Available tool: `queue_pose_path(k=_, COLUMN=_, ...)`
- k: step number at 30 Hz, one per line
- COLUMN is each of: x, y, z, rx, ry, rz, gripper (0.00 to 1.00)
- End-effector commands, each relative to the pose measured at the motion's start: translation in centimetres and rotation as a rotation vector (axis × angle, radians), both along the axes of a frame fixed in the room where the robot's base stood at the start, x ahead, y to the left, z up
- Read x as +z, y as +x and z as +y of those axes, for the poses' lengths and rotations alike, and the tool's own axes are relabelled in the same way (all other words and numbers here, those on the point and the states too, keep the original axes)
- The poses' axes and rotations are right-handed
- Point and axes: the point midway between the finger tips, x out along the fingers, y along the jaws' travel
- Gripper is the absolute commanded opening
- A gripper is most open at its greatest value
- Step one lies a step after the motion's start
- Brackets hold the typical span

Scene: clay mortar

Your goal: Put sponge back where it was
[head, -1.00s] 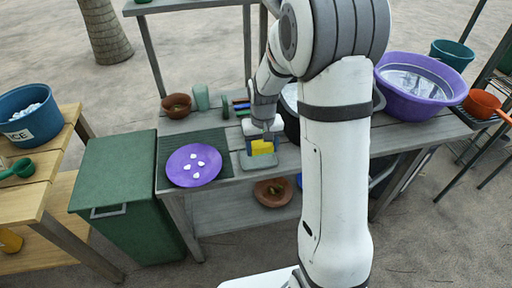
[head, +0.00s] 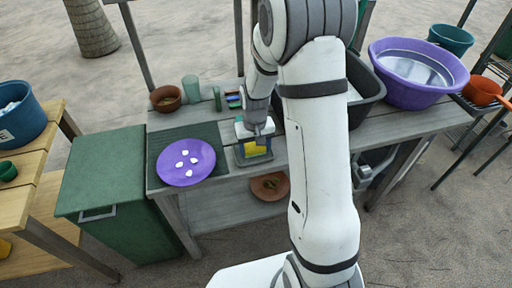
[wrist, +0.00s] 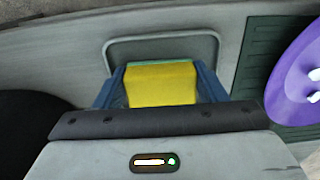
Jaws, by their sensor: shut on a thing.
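The sponge (wrist: 162,85) is yellow with a green layer along its far edge in the wrist view. My gripper (wrist: 160,92) is shut on it, with a blue finger at each side. In the head view the sponge (head: 255,150) shows as a small yellow patch below my gripper (head: 256,146). A shallow grey tray (wrist: 208,48) with a raised rim lies under or just beyond the sponge. The tray's edge also shows in the head view (head: 241,163). I cannot tell whether the sponge touches the tray.
A purple plate (head: 186,162) with several white pieces lies on a dark green mat left of the tray. A brown bowl (head: 165,98), a green cup (head: 191,89) and coloured items stand behind. A dark basin (head: 366,95) and purple tub (head: 415,72) are to the right.

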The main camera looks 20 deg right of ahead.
Motion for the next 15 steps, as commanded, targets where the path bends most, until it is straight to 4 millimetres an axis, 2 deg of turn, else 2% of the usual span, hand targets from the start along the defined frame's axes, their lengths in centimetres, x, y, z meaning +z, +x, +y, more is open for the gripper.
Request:
queue_pose_path(k=10, x=-0.49, y=0.04, z=-0.06, rx=-0.001, ry=0.000, rz=-0.002, gripper=0.43)
queue_pose_path(k=11, x=-0.47, y=0.04, z=-0.06, rx=-0.001, ry=0.000, rz=-0.002, gripper=0.66)
queue_pose_path(k=15, x=-0.36, y=0.04, z=-0.08, rx=-0.001, ry=0.000, rz=-0.002, gripper=0.74)
